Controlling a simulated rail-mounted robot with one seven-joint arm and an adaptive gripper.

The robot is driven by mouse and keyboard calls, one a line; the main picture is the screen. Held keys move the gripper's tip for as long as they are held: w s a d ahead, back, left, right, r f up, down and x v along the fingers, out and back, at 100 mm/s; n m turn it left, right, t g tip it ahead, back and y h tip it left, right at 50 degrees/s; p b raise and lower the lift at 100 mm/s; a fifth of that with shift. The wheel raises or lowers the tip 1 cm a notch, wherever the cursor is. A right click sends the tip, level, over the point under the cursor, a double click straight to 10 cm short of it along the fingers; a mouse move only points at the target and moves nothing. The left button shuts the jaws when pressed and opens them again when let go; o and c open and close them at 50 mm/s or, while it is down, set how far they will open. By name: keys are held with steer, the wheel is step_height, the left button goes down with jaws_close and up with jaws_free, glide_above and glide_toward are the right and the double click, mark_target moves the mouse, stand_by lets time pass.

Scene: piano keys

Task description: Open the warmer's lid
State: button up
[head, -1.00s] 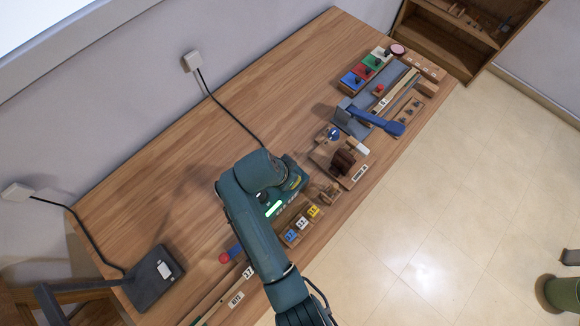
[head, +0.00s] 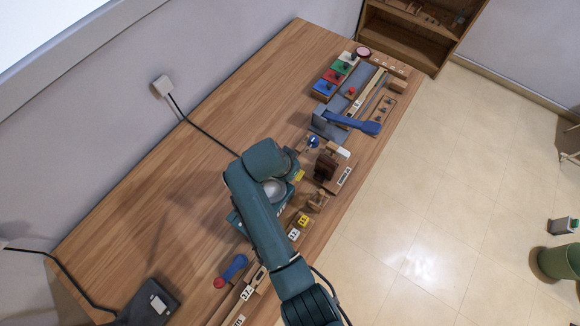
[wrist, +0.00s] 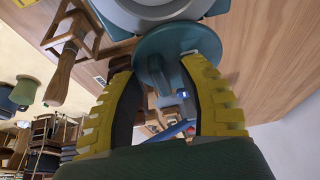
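The warmer is mostly under my arm in the head view; its teal body (head: 240,221) shows at the left of the arm, with a pale round surface (head: 274,188) beside it. In the wrist view, a grey round rim (wrist: 150,12) is at the top edge. A teal disc (wrist: 165,45), which looks like the lid, hangs tilted below that rim. My gripper (wrist: 160,80) has its yellow ribbed fingers spread wide on both sides of the disc's lower part. The right fingertip overlaps the disc in view; I cannot tell whether it touches. In the head view the fingers are mostly hidden.
A wooden block with a dark brown part (head: 325,168) stands right of my arm. Labelled yellow and white blocks (head: 298,228) and a blue-handled tool with a red end (head: 233,270) lie near the front. Bare table (head: 150,195) lies to the left.

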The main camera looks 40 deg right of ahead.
steer(key=shift+r, duration=0.1)
steer(key=v, duration=1.2)
